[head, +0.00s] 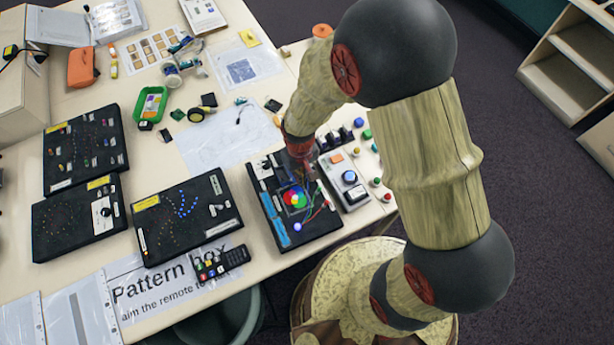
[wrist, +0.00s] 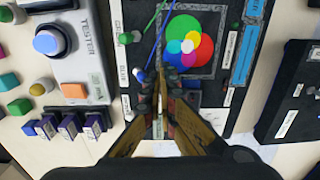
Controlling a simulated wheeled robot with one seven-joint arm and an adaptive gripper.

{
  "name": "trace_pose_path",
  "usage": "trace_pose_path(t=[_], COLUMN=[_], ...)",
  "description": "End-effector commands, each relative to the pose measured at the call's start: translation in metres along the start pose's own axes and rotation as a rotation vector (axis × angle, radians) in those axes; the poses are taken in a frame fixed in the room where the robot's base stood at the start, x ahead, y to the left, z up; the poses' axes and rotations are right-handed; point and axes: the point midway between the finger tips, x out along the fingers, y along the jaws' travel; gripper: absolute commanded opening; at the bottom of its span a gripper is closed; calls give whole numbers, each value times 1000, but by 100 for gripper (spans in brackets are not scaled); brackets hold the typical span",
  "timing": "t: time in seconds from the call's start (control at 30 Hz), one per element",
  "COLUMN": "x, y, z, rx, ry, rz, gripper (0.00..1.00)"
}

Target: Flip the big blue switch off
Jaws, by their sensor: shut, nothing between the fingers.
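The big blue switch (wrist: 153,56) is a long thin blue lever on the black colour-mixing box (head: 267,212). In the wrist view its round base sits by the BLUE label, and the lever leans up and right toward the colour disc. My gripper (wrist: 163,80) is shut and empty, with its fingertips just right of the switch's base; I cannot tell whether they touch. In the head view my gripper (head: 303,166) is over the far part of the box, and the blue lever is not clear there.
A green lever (wrist: 156,13) stands close by the blue one. The red, green and blue disc (wrist: 205,50) is right of the levers. A grey tester (wrist: 80,68) with a big blue button lies left of the box. Another black box (head: 188,216) lies beside it in the head view.

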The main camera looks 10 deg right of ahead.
Motion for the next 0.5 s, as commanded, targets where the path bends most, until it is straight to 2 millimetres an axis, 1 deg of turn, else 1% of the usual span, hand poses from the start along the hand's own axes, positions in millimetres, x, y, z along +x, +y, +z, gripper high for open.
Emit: trace_pose_path(t=[0.5], x=[15], y=[0], z=[0], rx=[0], ry=[0], rz=[0], gripper=[0])
